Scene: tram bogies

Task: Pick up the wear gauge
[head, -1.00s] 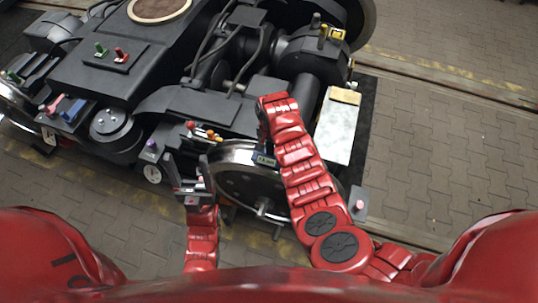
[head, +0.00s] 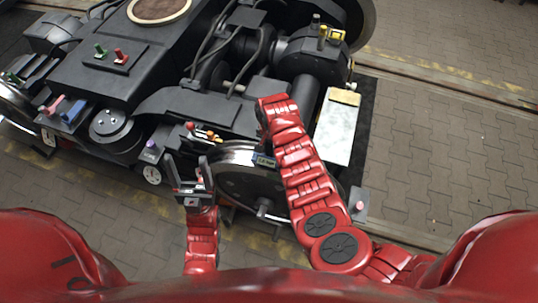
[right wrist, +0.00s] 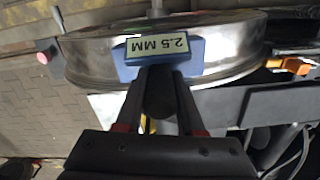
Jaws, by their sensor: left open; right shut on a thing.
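The wear gauge is a blue block with a pale label reading "2.5 MM" (right wrist: 165,58), set against the shiny rim of a wheel in the right wrist view. It also shows small at the wheel's upper rim in the head view (head: 263,160). My right gripper (right wrist: 160,78) is shut on the gauge; the fingers reach its near side. In the head view the right gripper is mostly hidden by its red arm. I cannot tell whether the gauge touches the wheel. My left gripper (head: 186,166) is open and empty, left of the wheel.
The steel wheel (head: 235,182) belongs to the dark bogie (head: 190,105), which fills the upper left. Red and orange knobs (head: 203,132) stand beside the wheel. A pale plate (head: 337,128) lies to the right. The paved floor (head: 440,160) at right is open.

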